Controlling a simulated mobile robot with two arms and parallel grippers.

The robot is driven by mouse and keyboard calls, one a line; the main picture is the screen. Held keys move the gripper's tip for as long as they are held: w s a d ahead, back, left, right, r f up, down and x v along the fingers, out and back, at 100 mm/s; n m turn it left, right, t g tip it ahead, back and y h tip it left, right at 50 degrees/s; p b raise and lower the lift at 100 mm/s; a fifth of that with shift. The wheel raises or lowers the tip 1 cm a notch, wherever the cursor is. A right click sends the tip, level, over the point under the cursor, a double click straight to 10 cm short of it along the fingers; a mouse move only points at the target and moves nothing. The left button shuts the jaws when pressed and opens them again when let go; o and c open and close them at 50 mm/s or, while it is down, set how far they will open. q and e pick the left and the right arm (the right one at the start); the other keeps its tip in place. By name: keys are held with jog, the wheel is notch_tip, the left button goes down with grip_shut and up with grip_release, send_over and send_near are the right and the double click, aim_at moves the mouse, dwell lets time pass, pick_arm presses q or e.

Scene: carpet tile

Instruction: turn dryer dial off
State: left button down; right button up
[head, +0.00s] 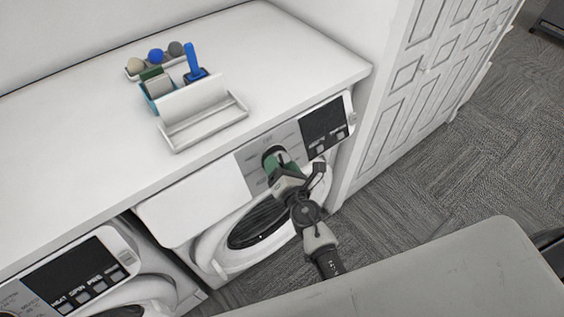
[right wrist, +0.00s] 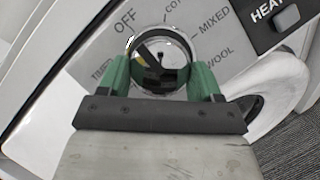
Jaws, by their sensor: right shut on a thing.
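The dryer (head: 215,190) is a white front-loading machine under the white counter, with a grey control panel. Its round chrome dial (right wrist: 160,62) sits on that panel, with labels OFF, MIXED and TIMED around it; others are partly hidden. My right gripper (head: 275,160) reaches the panel at the dial. In the right wrist view its green fingers (right wrist: 162,80) stand on both sides of the dial and are shut on it. The dial's lower edge is hidden by the gripper. The OFF label (right wrist: 124,20) is at the upper left of the dial. My left gripper is not in view.
The counter (head: 90,110) bears a white holder, a blue-handled item and several small balls. A white panelled door (head: 415,75) is at the right.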

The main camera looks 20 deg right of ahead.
dwell(0.4)
jog(key=o, duration=0.9)
jog(key=shift+s+d+r+b, duration=0.1)
jog(key=shift+s+r+b, duration=0.15)
jog(key=shift+s, duration=1.55)
jog(key=shift+s+d+r+b, duration=0.1)
jog(key=shift+s+b, duration=0.15)
jog(key=shift+s, duration=1.55)
jog(key=shift+s+d+r+b, duration=0.1)
jog(key=shift+s+r+b, duration=0.15)
jog(key=shift+s, duration=1.55)
jog(key=shift+f, duration=0.1)
